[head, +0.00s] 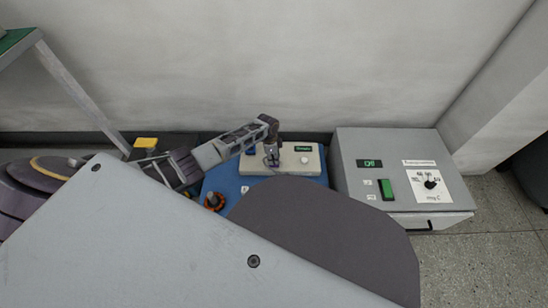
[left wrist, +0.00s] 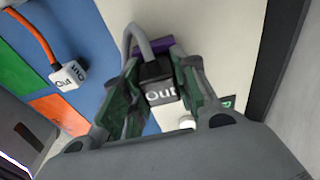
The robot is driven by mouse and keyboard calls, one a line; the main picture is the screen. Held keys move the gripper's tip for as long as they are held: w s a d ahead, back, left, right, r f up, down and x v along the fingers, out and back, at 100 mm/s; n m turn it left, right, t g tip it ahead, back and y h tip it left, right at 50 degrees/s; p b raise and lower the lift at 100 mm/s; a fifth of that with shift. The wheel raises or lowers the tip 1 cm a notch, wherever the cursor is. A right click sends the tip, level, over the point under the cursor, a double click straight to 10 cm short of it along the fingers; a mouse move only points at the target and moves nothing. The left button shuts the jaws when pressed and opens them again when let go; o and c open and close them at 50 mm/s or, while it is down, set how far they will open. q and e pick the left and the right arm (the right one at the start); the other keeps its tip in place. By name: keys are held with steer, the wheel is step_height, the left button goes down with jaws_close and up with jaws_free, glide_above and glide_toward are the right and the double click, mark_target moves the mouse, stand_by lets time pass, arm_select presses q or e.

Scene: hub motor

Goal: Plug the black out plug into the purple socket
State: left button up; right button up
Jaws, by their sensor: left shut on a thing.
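The black out plug (left wrist: 158,72) with its "Out" label and grey cable is between the fingers of my left gripper (left wrist: 161,68), which is shut on it. In the left wrist view the purple socket (left wrist: 163,46) shows in part right behind the plug, on the pale box (left wrist: 222,50). The plug covers much of the socket, and I cannot tell whether it is inserted or only close to it. In the head view my left gripper (head: 271,157) points down over the pale box (head: 300,163). My right gripper is not in view.
A white plug (left wrist: 70,74) with an orange cable lies on the blue surface (left wrist: 85,30), beside green and orange patches. A grey control box (head: 350,170) with a green switch and knob stands to the right. A wall (head: 300,60) closes the back.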

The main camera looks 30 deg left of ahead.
arm_select(q)
steer(key=shift+f, duration=0.15)
stand_by(0.3)
stand_by(0.6)
stand_by(0.4)
steer(key=o, duration=1.2)
steer(key=shift+f, duration=0.1)
steer(key=shift+c, duration=0.2)
step_height(320, 180, up, 12)
steer(key=a, duration=0.1)
steer(key=shift+s+a, duration=0.15)
steer(key=shift+s, duration=0.15)
stand_by(0.8)
